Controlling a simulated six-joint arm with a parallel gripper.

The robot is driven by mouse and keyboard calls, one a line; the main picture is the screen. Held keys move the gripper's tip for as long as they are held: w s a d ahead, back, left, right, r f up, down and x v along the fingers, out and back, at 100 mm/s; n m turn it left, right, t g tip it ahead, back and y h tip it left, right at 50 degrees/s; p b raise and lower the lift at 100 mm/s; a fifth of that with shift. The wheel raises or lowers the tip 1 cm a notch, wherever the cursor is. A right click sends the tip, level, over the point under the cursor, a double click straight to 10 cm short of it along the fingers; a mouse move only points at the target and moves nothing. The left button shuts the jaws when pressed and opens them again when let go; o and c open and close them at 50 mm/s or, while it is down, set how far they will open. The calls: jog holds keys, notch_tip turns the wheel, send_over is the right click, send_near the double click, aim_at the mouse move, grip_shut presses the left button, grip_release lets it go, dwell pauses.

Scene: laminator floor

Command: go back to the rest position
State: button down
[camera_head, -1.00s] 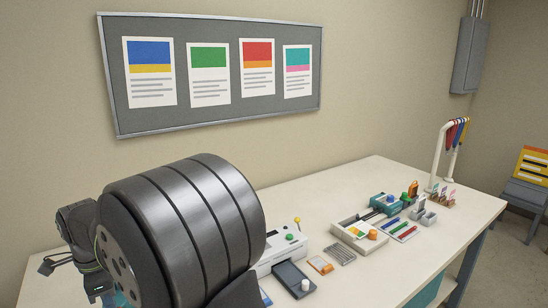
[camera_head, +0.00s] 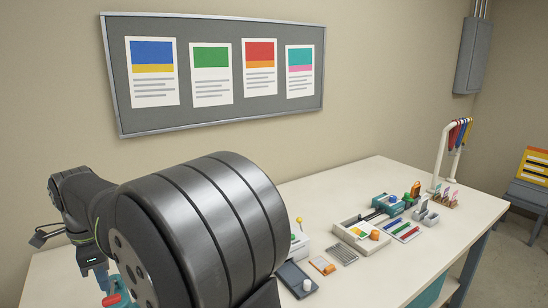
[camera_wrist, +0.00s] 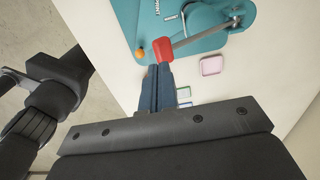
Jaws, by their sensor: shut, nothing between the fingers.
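My gripper (camera_wrist: 157,80) shows in the wrist view with its two blue-grey fingers shut together and nothing between them. Its tips are at or just above the red handle end (camera_wrist: 164,49) of a grey lever on a teal device (camera_wrist: 190,32); I cannot tell whether they touch. In the head view my gripper (camera_head: 97,280) hangs low at the left, above the near left part of the table. A red part (camera_head: 113,299) shows just below it. My large dark arm link hides much of the table there.
The white table (camera_head: 380,172) carries a tray (camera_head: 348,231), a dark flat pad (camera_head: 296,276) and several small items toward the right. The table's front right strip is clear.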

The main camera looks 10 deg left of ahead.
aim_at(110, 298)
dwell(0.3)
jog(key=shift+f, duration=1.55)
